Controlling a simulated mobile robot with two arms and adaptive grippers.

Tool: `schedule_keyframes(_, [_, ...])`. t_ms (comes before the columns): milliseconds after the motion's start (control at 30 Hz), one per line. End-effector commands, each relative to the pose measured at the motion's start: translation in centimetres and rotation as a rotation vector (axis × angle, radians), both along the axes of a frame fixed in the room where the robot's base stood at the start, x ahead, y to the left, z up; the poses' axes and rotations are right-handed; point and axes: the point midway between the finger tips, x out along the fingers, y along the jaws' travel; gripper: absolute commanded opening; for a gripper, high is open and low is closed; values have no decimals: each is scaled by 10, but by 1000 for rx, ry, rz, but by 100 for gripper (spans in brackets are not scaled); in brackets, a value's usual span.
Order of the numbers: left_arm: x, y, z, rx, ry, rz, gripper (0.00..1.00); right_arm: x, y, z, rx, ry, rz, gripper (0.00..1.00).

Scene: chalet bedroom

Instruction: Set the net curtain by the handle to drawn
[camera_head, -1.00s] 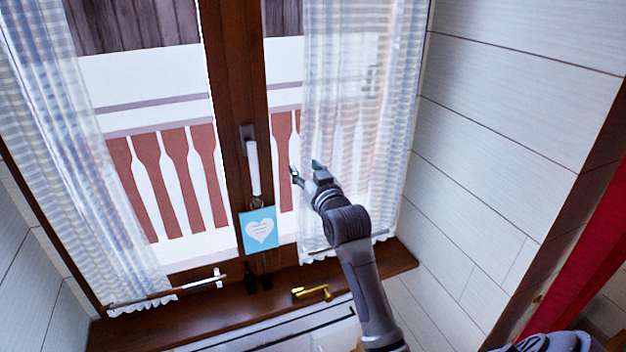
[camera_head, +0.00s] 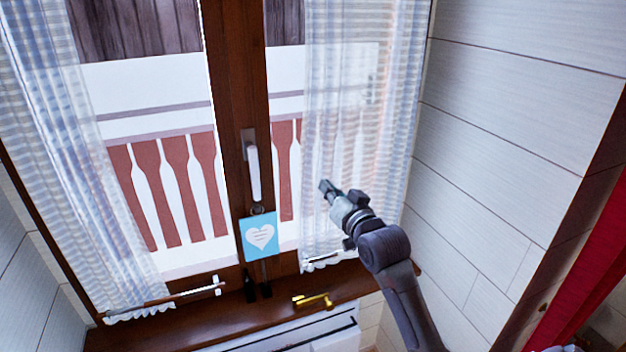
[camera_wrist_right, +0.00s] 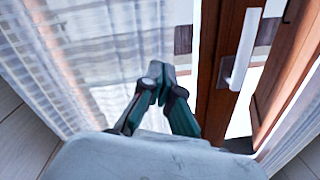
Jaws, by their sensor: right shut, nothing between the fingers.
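Two sheer striped net curtains hang at a wooden window: a left one (camera_head: 62,130) and a right one (camera_head: 392,110). The right one also shows in the wrist view (camera_wrist_right: 85,60). A thin rod with a white end piece (camera_head: 217,285) lies at the left curtain's lower hem; a short rod end (camera_head: 318,260) shows at the right curtain's hem. The white window handle (camera_head: 254,172) hangs on the middle frame, and in the wrist view (camera_wrist_right: 243,50). My right gripper (camera_head: 325,187) is shut and empty in front of the right curtain; its fingertips show in the wrist view (camera_wrist_right: 158,78). My left gripper is out of view.
A blue heart card (camera_head: 259,237) hangs below the window handle. A brass handle (camera_head: 313,300) and small dark items (camera_head: 257,288) are at the sill (camera_head: 190,328). A white plank wall (camera_head: 510,130) bounds the right side, with red fabric (camera_head: 590,270) beyond.

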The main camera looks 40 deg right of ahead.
Motion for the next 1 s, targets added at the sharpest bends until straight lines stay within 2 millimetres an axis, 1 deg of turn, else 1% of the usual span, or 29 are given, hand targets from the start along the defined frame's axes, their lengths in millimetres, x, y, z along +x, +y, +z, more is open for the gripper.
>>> schedule_keyframes(33, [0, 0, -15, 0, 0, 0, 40, -3, -13, -11, 112, -18, 19, 0])
schedule_keyframes(200, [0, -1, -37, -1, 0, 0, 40, -11, -41, -13, 582, -72, 95, 0])
schedule_keyframes(300, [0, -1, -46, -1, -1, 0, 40, -14, -51, -8, 821, -85, 129, 0])
schedule_keyframes(433, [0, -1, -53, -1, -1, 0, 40, -16, -58, -2, 1040, -88, 154, 0])
schedule_keyframes(500, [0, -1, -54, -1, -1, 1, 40, -17, -60, 1, 1109, -87, 161, 0])
schedule_keyframes(600, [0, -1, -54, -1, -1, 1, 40, -15, -60, 4, 1161, -88, 167, 0])
schedule_keyframes(733, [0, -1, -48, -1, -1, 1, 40, -4, -61, 7, 1171, -88, 167, 0])
schedule_keyframes(867, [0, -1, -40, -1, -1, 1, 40, 18, -61, 9, 1170, -90, 166, 0])
schedule_keyframes(1000, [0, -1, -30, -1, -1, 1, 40, 48, -60, 9, 1168, -91, 166, 0])
